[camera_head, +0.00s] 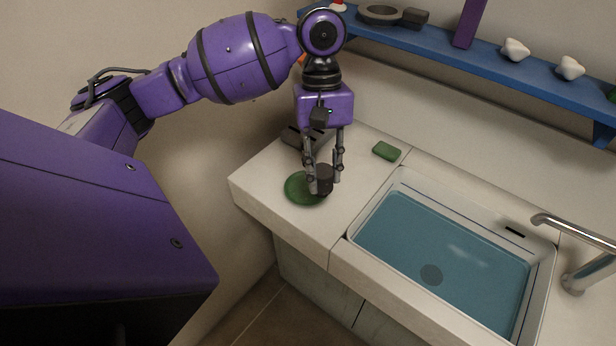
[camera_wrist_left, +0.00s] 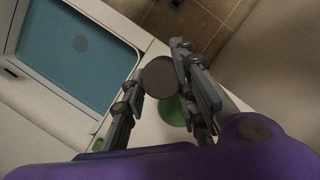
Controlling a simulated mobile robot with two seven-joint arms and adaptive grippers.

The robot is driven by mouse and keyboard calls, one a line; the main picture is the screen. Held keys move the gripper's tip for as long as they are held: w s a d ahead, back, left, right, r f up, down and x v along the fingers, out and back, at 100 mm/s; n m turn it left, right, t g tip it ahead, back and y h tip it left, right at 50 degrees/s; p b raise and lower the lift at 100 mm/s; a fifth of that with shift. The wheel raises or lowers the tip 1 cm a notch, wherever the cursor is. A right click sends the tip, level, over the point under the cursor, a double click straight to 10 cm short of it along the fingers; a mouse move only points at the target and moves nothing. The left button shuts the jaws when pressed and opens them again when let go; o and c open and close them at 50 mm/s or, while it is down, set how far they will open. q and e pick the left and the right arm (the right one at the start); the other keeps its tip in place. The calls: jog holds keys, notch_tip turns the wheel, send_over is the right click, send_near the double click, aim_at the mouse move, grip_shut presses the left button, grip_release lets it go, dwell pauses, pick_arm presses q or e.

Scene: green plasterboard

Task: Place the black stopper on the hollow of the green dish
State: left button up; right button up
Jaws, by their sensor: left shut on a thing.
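A black stopper (camera_head: 324,174) is held between the fingers of my left gripper (camera_head: 325,180), which is shut on it. The stopper's round dark face (camera_wrist_left: 159,77) shows between the fingers (camera_wrist_left: 160,85) in the left wrist view. The green dish (camera_head: 297,188) lies on the counter left of the sink. The stopper is over or just beside the dish's right side; I cannot tell whether they touch. In the left wrist view the dish (camera_wrist_left: 172,112) shows partly behind the stopper and a finger. The dish's hollow is not clearly visible. My right gripper is not in view.
A green sponge-like block (camera_head: 386,151) and a dark slotted object (camera_head: 297,137) lie on the counter (camera_head: 261,180). The sink (camera_head: 445,250) with blue water and a faucet (camera_head: 575,240) is at right. A blue shelf (camera_head: 450,51) with small objects runs along the wall.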

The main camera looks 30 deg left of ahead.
pick_arm(q)
jog(key=w+a+f, duration=0.2)
jog(key=a+f, duration=0.1)
jog(key=f, duration=0.1)
jog(key=w+a+f+b, duration=0.1)
jog(key=w+a+f, duration=0.2)
jog(key=f, duration=0.1)
jog(key=w+a+f+b, duration=0.1)
jog(key=w+a+f, duration=0.1)
jog(key=a+f, duration=0.1)
jog(key=shift+w+f, duration=0.35)
jog(key=shift+f, duration=0.2)
jog(key=shift+c, duration=0.2)
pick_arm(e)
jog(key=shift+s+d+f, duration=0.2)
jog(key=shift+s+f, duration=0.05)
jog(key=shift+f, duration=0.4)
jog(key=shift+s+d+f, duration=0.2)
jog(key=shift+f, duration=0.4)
pick_arm(q)
jog(key=o, duration=1.2)
jog(key=shift+f, duration=0.15)
jog(key=shift+c, duration=0.2)
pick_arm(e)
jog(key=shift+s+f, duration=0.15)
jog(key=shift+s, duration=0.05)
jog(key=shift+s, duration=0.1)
